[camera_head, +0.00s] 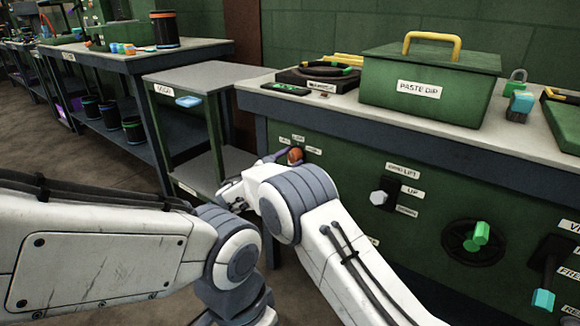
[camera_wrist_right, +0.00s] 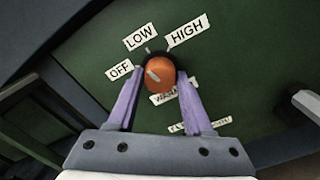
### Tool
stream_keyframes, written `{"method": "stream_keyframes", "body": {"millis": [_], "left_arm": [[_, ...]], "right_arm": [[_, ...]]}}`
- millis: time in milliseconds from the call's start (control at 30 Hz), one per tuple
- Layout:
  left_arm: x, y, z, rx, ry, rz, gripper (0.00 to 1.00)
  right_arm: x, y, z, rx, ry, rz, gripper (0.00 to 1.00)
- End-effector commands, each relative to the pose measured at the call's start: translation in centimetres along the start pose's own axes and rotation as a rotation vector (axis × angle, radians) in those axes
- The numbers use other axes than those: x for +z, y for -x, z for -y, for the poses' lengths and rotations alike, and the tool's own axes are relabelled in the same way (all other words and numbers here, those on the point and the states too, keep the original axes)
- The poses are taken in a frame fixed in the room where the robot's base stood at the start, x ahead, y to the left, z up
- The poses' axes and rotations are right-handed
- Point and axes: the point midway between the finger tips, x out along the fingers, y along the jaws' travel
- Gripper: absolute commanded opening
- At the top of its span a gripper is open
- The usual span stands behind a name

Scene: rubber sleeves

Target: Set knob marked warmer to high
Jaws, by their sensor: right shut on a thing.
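The warmer knob is an orange round knob (camera_wrist_right: 160,71) on the green cabinet front, and it also shows in the head view (camera_head: 295,155). Labels OFF (camera_wrist_right: 120,70), LOW (camera_wrist_right: 141,38) and HIGH (camera_wrist_right: 187,30) fan around its upper side. The label below it is partly hidden by a finger. A pale mark on the knob slants up and left, toward OFF. My right gripper (camera_wrist_right: 158,92) is shut on the knob, one purple finger on each side. My left arm crosses the lower left of the head view; its gripper is out of view.
A green paste dip box (camera_head: 430,80) stands on the bench top (camera_head: 390,117). The cabinet front also has a white-tipped knob (camera_head: 380,197), a green-handled valve (camera_head: 478,236) and a teal-tipped lever (camera_head: 545,297). A lower grey side table (camera_head: 195,77) stands to the left.

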Motion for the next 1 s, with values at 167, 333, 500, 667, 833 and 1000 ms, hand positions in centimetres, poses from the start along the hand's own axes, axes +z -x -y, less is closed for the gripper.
{"method": "stream_keyframes", "body": {"millis": [167,333,500,667,833,1000], "left_arm": [[0.1,-2.5,0.2,0.000,0.000,0.000,0.50],[0.2,-4.5,0.3,0.000,0.000,0.000,0.50],[0.4,-6.8,0.5,0.000,0.000,0.000,0.50],[0.5,-9.0,0.7,0.000,0.000,0.000,0.50],[0.6,-11.4,0.8,0.000,0.000,0.000,0.50],[0.7,-13.4,1.0,0.000,0.000,0.000,0.50]], "right_arm": [[-0.5,0.1,0.2,0.003,-0.170,-0.002,0.00],[-0.5,0.1,0.2,0.003,-0.332,-0.001,0.00],[-0.6,0.1,0.3,0.003,-0.493,-0.001,0.00],[-0.6,0.1,0.3,0.002,-0.646,-0.002,0.00],[-0.6,0.1,0.3,0.002,-0.800,-0.002,0.00],[-0.5,0.1,0.3,0.001,-0.935,-0.002,0.00]]}}
